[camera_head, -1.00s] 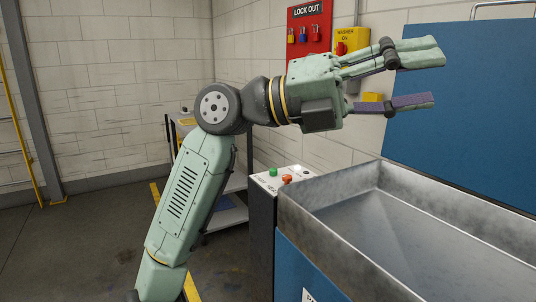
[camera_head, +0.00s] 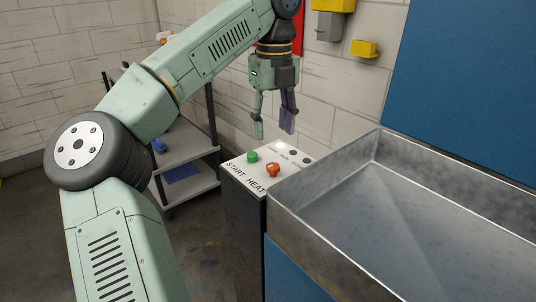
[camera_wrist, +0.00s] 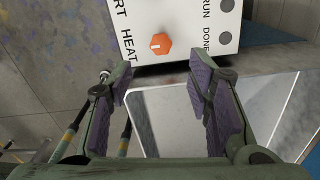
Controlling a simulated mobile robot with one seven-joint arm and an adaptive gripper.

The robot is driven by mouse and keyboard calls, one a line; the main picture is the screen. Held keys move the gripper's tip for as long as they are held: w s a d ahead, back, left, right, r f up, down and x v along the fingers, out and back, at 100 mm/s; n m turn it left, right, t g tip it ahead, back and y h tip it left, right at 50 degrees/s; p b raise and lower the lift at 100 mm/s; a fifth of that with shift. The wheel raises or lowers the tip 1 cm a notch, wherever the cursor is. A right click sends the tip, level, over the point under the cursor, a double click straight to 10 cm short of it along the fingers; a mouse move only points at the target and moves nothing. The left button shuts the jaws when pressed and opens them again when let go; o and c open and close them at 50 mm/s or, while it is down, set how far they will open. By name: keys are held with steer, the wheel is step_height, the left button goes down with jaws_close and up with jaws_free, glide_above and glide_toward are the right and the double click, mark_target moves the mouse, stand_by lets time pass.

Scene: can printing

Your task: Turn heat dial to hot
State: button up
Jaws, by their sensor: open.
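The heat dial (camera_head: 272,170) is a red-orange knob on top of the white control panel (camera_head: 240,167), beside the word HEAT. In the wrist view the heat dial (camera_wrist: 160,44) is an orange knob with a pale mark at its left side, ahead of and between my fingertips. My gripper (camera_head: 274,130) points down above the panel, open and empty, apart from the dial. In the wrist view my gripper (camera_wrist: 160,80) shows both purple-padded fingers spread. Which dial setting the mark points to cannot be read.
A green START button (camera_head: 252,157) sits left of the dial. RUN and DONE lamps (camera_head: 292,153) sit behind it; one lamp glows white. A metal hopper (camera_head: 330,165) with raised walls stands right of the panel. A shelf cart (camera_head: 190,185) stands left. Yellow boxes (camera_head: 364,48) hang on the wall.

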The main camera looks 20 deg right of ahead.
mark_target(273, 165)
step_height(273, 165, down, 9)
steer(key=shift+f, duration=0.1)
steer(key=shift+c, duration=0.2)
jaws_close()
stand_by(0.6)
